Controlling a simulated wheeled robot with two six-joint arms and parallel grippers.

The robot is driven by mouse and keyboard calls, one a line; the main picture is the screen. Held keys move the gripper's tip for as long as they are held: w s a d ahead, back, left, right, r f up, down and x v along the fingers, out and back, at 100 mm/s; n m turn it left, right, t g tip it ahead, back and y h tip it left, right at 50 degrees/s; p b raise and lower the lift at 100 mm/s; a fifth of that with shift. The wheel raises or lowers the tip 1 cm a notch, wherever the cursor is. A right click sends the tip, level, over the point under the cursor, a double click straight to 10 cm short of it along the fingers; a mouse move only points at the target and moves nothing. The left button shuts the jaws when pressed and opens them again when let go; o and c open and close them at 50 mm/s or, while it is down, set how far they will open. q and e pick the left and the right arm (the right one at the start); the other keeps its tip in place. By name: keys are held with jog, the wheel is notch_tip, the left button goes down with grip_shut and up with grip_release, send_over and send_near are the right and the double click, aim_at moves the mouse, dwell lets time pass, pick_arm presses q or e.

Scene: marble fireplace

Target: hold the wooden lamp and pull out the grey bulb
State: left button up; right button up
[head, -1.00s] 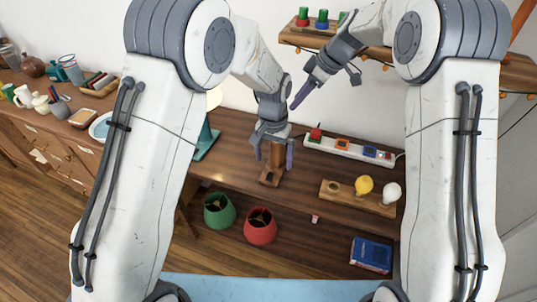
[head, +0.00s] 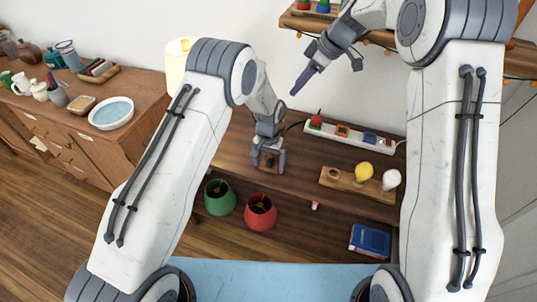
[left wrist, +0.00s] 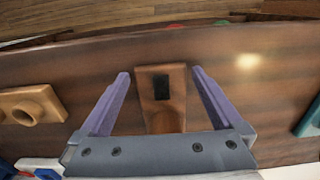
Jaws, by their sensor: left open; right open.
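The wooden lamp (head: 269,164) stands on the brown table. Part of it shows between my left fingers. In the left wrist view, its wooden base with a dark rectangular patch (left wrist: 160,85) shows between the fingers. My left gripper (head: 268,167) is open, its fingers on either side of the lamp; the left wrist view shows gaps between both fingers (left wrist: 160,74) and the wood. I cannot make out a grey bulb in the lamp; my gripper hides its top. My right gripper (head: 325,78) is open and empty, above and behind the lamp near the wall.
A wooden holder (head: 340,180) carries a yellow bulb (head: 364,171) and a white bulb (head: 391,179). A white power strip (head: 350,133) lies behind.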

pick_arm(q)
jog(key=shift+f, duration=0.55)
